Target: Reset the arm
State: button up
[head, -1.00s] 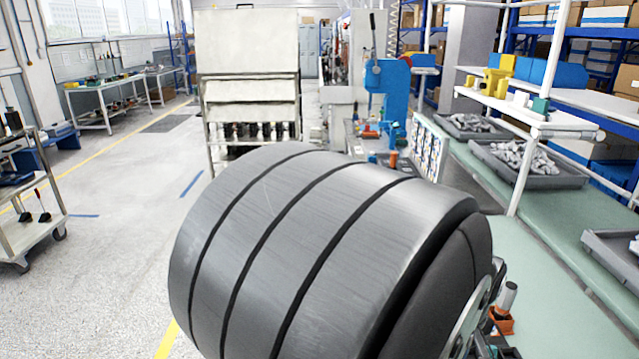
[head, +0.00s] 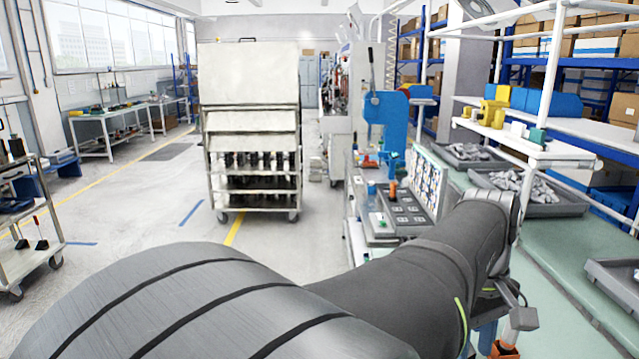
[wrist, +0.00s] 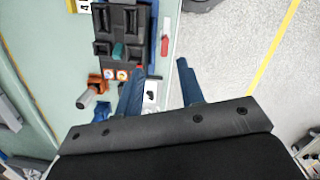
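In the wrist view my gripper (wrist: 160,66) is open, its two dark blue fingers spread apart with nothing between them. It hangs over the edge of the green bench (wrist: 40,50), with pale floor beyond its right finger. A black tray with square pockets (wrist: 122,18) lies ahead and left of the fingers, with a small teal block (wrist: 119,51) at its near end. A white piece with a black mark (wrist: 151,91) shows between the fingers, partly hidden.
An orange and grey tool (wrist: 92,92) and red-and-white round pieces (wrist: 115,74) lie left of the fingers. A small red item (wrist: 165,46) is near the bench edge. In the head view, a blue hand press (head: 387,122), a wheeled trolley (head: 252,150) and bins of grey parts (head: 530,192) stand beyond.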

notch_tip(320, 180, down, 6)
jog(key=s+n+g+h, duration=0.1)
jog(key=s+g+h, duration=0.1)
jog(key=g, duration=0.1)
jog(key=shift+d+h, duration=0.3)
jog(key=shift+d, duration=0.1)
notch_tip(320, 180, up, 8)
jog(key=w+m+t+y, duration=0.1)
jog(key=w+t+y, duration=0.1)
jog(key=t+y, duration=0.15)
jog(key=shift+t, duration=0.35)
jog(key=f, duration=0.5)
jog(key=a+f, duration=0.1)
jog(key=f, duration=0.2)
jog(key=shift+w, duration=0.35)
